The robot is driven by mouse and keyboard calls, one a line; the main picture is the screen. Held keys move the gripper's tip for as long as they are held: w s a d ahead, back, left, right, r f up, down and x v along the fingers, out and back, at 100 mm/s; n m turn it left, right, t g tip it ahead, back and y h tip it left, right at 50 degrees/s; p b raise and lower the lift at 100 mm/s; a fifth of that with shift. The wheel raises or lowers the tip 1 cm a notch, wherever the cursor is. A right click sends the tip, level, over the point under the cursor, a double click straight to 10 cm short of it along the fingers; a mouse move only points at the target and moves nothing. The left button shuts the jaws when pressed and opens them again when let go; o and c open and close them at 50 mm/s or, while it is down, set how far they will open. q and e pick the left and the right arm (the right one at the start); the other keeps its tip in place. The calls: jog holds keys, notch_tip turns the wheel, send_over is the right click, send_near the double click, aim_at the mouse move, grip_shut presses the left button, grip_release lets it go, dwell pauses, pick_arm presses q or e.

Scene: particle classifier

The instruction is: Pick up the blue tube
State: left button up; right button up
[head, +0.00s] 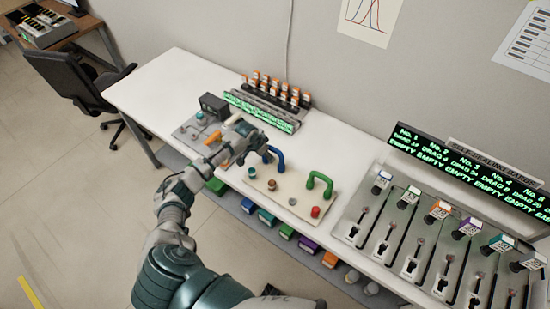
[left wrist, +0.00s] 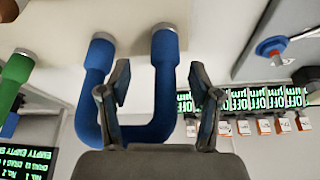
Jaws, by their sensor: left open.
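The blue tube (head: 281,160) is a U-shaped pipe standing on the beige board on the bench. In the left wrist view the blue tube (left wrist: 165,85) shows both legs set in grey collars. My left gripper (head: 262,146) is at the tube from its left side and hides part of it in the head view. In the left wrist view the left gripper (left wrist: 160,76) is open, with one leg of the tube between its fingers. The other leg is outside, beside the left finger. Whether a finger touches the tube is unclear. My right gripper is not in view.
A green tube (head: 319,184) stands on the beige board (head: 258,184), right of the blue one. A red knob (head: 315,212) is in front of it. A rack of orange-capped vials (head: 275,92) stands behind, and a panel with levers (head: 425,245) is at right.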

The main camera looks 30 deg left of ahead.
pick_arm(q)
jog(key=shift+w+a+f, duration=0.2)
jog(key=shift+a+f, duration=0.1)
jog(key=shift+f, duration=0.2)
jog(key=shift+w+a+f, duration=0.15)
jog(key=shift+a+f, duration=0.1)
jog(key=shift+f, duration=0.2)
jog(key=shift+a, duration=0.15)
jog(key=shift+d+r, duration=0.15)
jog(key=shift+d, duration=0.35)
jog(key=c, duration=0.7)
jog(key=shift+d+r, duration=0.1)
jog(key=shift+d, duration=0.15)
jog(key=c, duration=0.4)
jog(key=shift+d, duration=0.15)
grip_shut()
jog(key=shift+a+r, duration=0.15)
jog(key=shift+a, duration=0.1)
notch_tip(320, 180, up, 9)
jog(key=shift+a+f, duration=0.1)
jog(key=shift+f, duration=0.05)
jog(key=shift+r, duration=0.5)
